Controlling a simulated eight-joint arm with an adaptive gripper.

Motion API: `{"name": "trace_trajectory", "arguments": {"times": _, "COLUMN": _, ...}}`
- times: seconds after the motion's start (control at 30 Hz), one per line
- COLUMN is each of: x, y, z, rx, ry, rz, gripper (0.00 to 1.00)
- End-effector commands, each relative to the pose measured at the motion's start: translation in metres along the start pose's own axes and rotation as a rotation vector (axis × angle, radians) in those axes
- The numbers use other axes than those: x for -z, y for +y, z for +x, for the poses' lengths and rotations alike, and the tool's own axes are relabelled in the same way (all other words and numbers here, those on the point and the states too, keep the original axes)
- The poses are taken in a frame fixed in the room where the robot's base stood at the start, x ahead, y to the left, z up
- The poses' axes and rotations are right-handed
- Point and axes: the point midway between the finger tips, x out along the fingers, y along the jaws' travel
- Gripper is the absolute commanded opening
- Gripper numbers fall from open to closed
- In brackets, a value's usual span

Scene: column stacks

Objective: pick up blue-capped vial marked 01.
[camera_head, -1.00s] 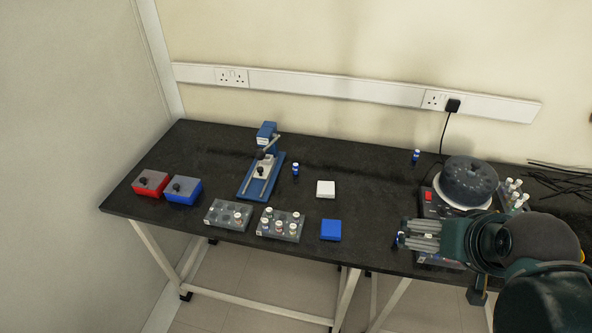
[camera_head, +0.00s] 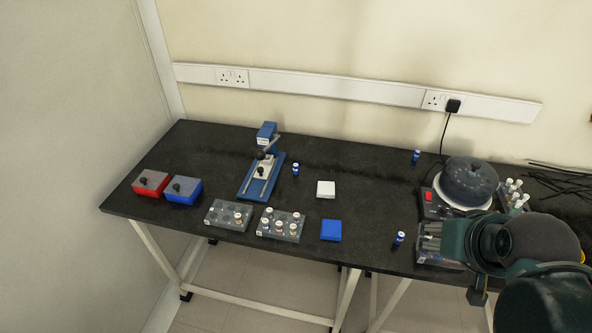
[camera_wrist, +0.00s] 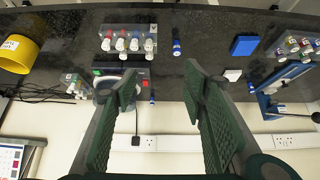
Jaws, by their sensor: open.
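Three blue-capped vials stand upright in the head view: one by the blue press (camera_head: 295,169), one at the back left of the dark round machine (camera_head: 415,157), and one near the front edge (camera_head: 399,239). Their marks are too small to read, so I cannot tell which is 01. My gripper (camera_head: 428,240) is open and empty, just right of the front vial and apart from it. In the wrist view my gripper (camera_wrist: 162,82) has its fingers spread wide. A blue vial (camera_wrist: 176,42) stands beyond the fingertips, and another (camera_wrist: 152,97) shows between the fingers.
A blue box (camera_head: 331,230) and a white box (camera_head: 326,188) lie left of my gripper. Two vial racks (camera_head: 228,214) (camera_head: 281,223), a red box (camera_head: 150,183) and another blue box (camera_head: 183,190) sit further left. The dark round machine (camera_head: 469,182) is close behind my gripper.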

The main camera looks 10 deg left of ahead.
Motion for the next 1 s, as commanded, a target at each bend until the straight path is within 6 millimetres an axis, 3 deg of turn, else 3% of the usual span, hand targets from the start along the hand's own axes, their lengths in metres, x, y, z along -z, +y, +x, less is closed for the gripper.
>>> {"name": "trace_trajectory", "arguments": {"times": 0.03, "x": 0.000, "y": 0.000, "z": 0.000, "rx": 0.000, "ry": 0.000, "rz": 0.000, "gripper": 0.35}}
{"name": "trace_trajectory", "arguments": {"times": 0.2, "x": 0.000, "y": 0.000, "z": 0.000, "rx": 0.000, "ry": 0.000, "rz": 0.000, "gripper": 0.17}}
{"name": "trace_trajectory", "arguments": {"times": 0.67, "x": 0.004, "y": -0.003, "z": 0.001, "rx": 0.009, "ry": -0.006, "rz": 0.018, "gripper": 0.17}}
{"name": "trace_trajectory", "arguments": {"times": 1.0, "x": 0.031, "y": -0.024, "z": 0.008, "rx": 0.070, "ry": -0.052, "rz": 0.150, "gripper": 0.17}}
